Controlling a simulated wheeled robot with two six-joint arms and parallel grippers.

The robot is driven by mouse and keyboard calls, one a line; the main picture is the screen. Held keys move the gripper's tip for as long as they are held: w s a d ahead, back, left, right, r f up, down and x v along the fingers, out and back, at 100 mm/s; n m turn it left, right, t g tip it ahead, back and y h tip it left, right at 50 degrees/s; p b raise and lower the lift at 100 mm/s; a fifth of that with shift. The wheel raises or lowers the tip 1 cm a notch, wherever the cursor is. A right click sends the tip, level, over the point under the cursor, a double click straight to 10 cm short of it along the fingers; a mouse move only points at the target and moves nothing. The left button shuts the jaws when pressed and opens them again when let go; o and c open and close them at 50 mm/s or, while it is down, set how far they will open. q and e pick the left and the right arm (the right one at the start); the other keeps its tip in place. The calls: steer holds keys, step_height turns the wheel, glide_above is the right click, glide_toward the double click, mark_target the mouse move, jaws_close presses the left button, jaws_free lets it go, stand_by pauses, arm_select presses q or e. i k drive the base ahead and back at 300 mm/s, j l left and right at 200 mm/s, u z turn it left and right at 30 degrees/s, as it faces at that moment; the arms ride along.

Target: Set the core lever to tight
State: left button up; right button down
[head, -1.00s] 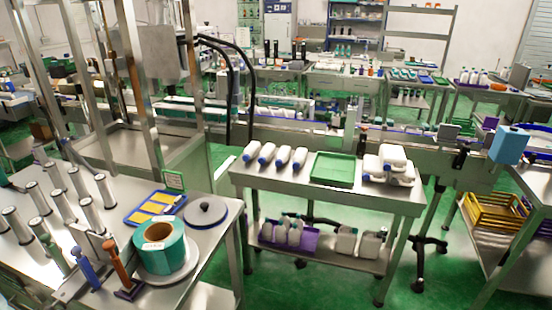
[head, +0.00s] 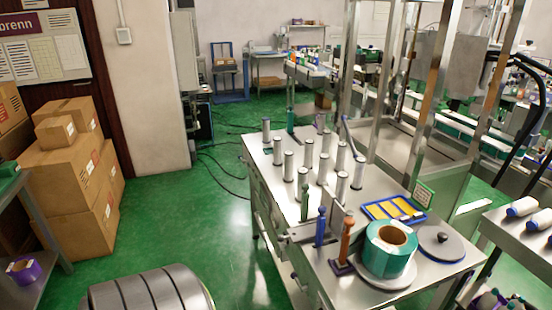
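The steel machine table (head: 283,235) stands right of centre. At its front are upright coloured handles: a blue one (head: 320,228), an orange one (head: 346,240) on a dark purple base, and a green one (head: 304,205). A longer blue-grey lever (head: 351,136) leans at the back of the table. I cannot tell which of these is the core lever, and no tight marking is readable. A teal label roll (head: 377,262) with a brown core sits on a round grey plate (head: 345,280) beside the orange handle. Neither of my grippers is in view.
Several upright metal rollers (head: 289,166) stand on the table. A blue tray (head: 368,207) with yellow pieces and a dark disc (head: 443,243) lie right of them. Cardboard boxes (head: 66,180) are stacked at left. Green floor (head: 190,225) is open between boxes and table.

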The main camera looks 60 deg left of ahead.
mark_target(294, 275)
steer(key=u, duration=1.55)
steer(key=i+j+u, duration=0.1)
steer(key=u, duration=0.3)
steer(key=i+u, duration=0.25)
steer(key=u, duration=0.15)
